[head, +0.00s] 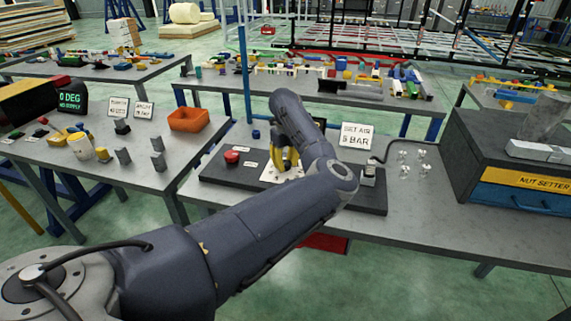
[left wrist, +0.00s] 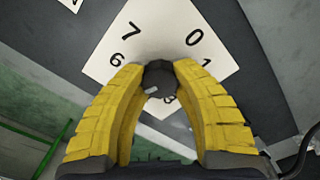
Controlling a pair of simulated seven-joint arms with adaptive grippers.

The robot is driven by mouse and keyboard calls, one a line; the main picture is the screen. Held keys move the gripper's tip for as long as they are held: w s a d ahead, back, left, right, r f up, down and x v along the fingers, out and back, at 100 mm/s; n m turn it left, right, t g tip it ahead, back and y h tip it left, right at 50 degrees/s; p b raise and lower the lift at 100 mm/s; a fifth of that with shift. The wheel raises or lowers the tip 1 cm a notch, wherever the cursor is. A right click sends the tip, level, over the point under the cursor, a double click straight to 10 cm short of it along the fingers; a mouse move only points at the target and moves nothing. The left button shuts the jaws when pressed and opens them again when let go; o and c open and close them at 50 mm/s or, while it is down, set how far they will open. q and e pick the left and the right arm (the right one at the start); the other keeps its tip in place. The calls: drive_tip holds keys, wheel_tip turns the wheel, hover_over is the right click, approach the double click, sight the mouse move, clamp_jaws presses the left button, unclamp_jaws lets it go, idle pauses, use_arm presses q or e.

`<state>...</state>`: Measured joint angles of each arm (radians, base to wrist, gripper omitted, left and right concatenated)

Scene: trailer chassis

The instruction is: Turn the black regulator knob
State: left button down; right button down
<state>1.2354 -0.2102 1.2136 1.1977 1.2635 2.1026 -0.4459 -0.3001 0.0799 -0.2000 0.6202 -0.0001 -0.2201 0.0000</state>
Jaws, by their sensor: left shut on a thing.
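The black regulator knob (left wrist: 160,78) sits on a white dial plate (left wrist: 138,30) with black numbers, 7, 0, 6 and 1 among them. My left gripper (left wrist: 160,88) has its two yellow fingers on either side of the knob and is shut on it. In the head view my left gripper (head: 287,160) is over the white plate (head: 270,174) on the dark panel (head: 222,172); my arm hides much of it, and the knob is hidden there. My right gripper is in neither view.
A red button (head: 232,157) stands left of the plate. A "SET AIR 5 BAR" sign (head: 357,136) stands behind the panel. A small metal fitting (head: 369,173) with a black cable is at right. The nut setter box (head: 520,180) stands further right, and an orange bin (head: 189,119) at left.

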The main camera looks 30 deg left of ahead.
sight(285, 162)
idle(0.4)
use_arm(q)
drive_tip(key=c, duration=0.9)
unclamp_jaws()
wheel_tip(285, 162, up, 12)
idle(0.4)
